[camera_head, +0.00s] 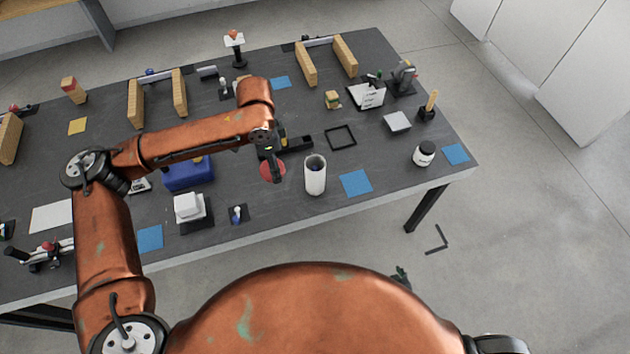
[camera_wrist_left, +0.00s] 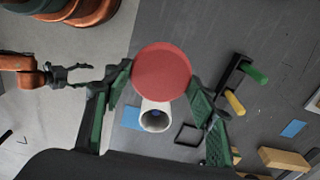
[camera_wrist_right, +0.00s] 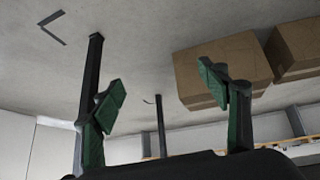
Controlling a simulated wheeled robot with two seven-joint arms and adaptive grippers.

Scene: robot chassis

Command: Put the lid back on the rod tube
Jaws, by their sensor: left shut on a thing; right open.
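The rod tube (camera_head: 315,178) is a white open cylinder standing upright near the table's front edge. Something dark bluish shows inside its mouth, also in the left wrist view (camera_wrist_left: 155,118). My left gripper (camera_wrist_left: 161,90) is shut on the round red lid (camera_wrist_left: 162,70), held between its green-padded fingers. In the head view the lid (camera_head: 272,171) is just left of the tube and apart from it. My right gripper (camera_wrist_right: 163,92) is open and empty, away from the table over the floor. It shows small in the left wrist view (camera_wrist_left: 88,72).
A black square frame (camera_head: 341,137) lies behind the tube, and a blue square (camera_head: 356,182) lies right of it. A white jar (camera_head: 424,153) stands farther right. A blue box (camera_head: 188,173) and a white block (camera_head: 188,207) are to the left. Wooden blocks stand at the back.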

